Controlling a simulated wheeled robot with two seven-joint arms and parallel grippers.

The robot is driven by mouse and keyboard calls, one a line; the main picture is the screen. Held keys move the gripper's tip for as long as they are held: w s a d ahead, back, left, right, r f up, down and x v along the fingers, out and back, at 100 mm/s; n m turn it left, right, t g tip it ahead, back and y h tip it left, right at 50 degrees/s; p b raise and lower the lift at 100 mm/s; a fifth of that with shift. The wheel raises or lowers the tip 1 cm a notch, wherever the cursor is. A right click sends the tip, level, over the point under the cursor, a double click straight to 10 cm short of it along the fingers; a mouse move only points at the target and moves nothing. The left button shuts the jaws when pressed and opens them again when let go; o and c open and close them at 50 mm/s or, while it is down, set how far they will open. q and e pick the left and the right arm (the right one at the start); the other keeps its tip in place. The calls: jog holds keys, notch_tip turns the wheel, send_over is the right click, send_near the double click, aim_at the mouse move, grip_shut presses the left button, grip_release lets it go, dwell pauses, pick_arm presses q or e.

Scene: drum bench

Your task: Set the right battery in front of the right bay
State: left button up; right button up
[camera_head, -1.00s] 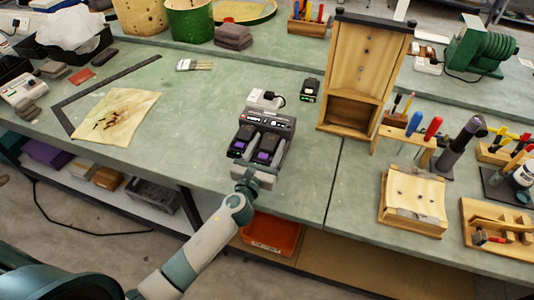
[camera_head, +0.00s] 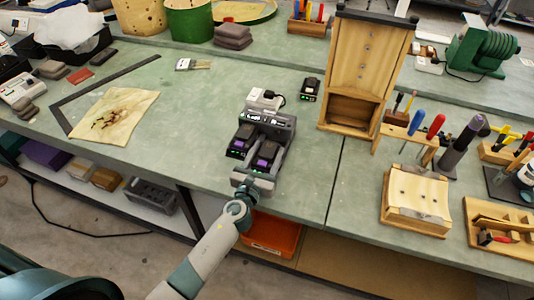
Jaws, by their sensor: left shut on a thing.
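The grey charger (camera_head: 268,120) stands near the bench's front edge, with two bays facing me. The left battery (camera_head: 241,143), dark with a purple patch and green lights, sits at the left bay. The right battery (camera_head: 264,157), of the same look, lies at the right bay's front and reaches nearer to me than the left one. Whether it is fully clear of the bay is hard to tell. My left gripper (camera_head: 261,176) is shut on the near end of the right battery; its fingertips are small and partly hidden. My right gripper is out of view.
Another dark battery-like block (camera_head: 310,89) with a green light stands behind the charger, to the right. A wooden cabinet (camera_head: 359,75) stands further right. A metal square (camera_head: 70,102) and a stained cloth (camera_head: 115,115) lie left. The bench right of the charger is clear.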

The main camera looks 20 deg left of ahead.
pick_arm(q)
jog(key=shift+f, duration=0.15)
jog(key=o, duration=1.4)
jog(key=shift+r, duration=0.2)
jog(key=shift+s+f, duration=0.1)
jog(key=shift+s, duration=0.45)
jog(key=s+b, duration=0.2)
jog(key=s, duration=0.9)
jog(key=shift+a, duration=0.2)
